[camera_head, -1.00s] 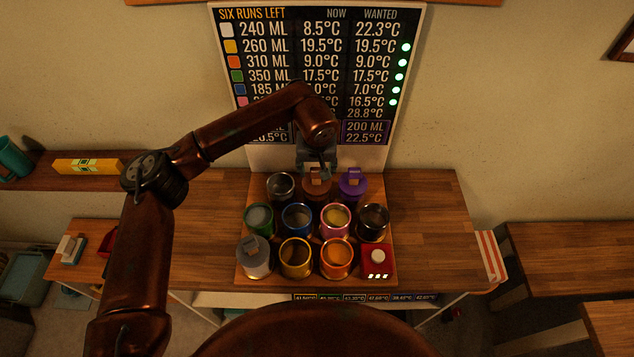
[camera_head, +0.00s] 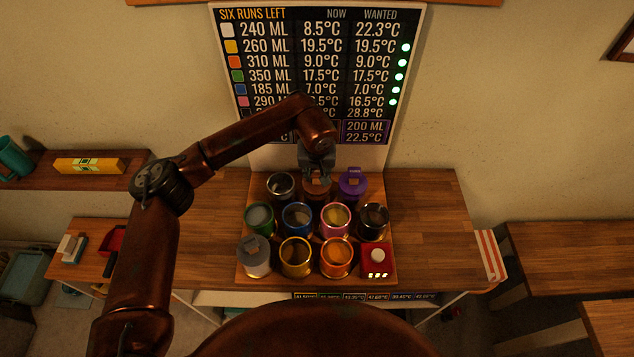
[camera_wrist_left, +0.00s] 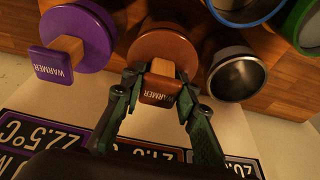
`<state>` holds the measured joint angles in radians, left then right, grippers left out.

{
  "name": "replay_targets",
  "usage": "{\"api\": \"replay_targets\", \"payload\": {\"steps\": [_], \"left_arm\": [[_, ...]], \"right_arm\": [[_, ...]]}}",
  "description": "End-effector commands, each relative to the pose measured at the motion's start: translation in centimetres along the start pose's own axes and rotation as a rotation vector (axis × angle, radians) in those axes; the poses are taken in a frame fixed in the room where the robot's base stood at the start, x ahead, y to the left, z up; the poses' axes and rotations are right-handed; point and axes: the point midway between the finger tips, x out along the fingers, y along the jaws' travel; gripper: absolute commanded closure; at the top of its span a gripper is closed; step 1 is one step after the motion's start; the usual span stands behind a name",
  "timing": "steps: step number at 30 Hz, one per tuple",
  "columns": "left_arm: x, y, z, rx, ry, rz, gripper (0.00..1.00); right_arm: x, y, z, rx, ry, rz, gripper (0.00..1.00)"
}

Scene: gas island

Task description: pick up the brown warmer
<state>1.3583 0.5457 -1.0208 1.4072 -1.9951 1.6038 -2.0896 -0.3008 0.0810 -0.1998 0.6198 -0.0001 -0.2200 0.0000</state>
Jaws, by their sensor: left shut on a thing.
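The brown warmer (camera_wrist_left: 160,92) has a brown block top marked WARMER on a tan stem above a round brown lid. In the left wrist view, the fingers of my left gripper (camera_wrist_left: 160,98) are shut on its block top from both sides. In the head view, my left gripper (camera_head: 317,172) is over the brown warmer (camera_head: 316,188) at the back of the board and hides most of its top. The warmer appears seated on its cup. My right gripper is not in view.
A purple warmer (camera_head: 352,182) stands close on the right, and a dark open cup (camera_head: 281,186) on the left. Several coloured cups fill the front rows, with a grey warmer (camera_head: 254,257) and a red button box (camera_head: 376,259). The sign (camera_head: 320,60) rises behind. Bare table lies to the right.

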Motion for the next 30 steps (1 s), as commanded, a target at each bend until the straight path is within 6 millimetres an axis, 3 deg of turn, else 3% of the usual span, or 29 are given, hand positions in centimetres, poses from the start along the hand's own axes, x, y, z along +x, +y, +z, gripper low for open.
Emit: {"api": "replay_targets", "payload": {"steps": [7, 17, 20, 30], "left_arm": [[0.0, 0.0, 0.0, 0.000, 0.000, 0.000, 1.00], [-0.4, 0.0, -0.2, 0.000, 0.002, 0.001, 1.00], [-1.5, 0.0, -0.5, 0.000, 0.004, 0.000, 1.00], [-7.7, 0.0, -2.2, -0.001, 0.004, 0.001, 1.00]], "right_arm": [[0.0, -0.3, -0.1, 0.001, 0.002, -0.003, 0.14], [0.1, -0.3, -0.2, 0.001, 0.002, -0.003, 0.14], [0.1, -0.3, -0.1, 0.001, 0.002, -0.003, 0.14], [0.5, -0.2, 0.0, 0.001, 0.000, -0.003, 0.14]]}}
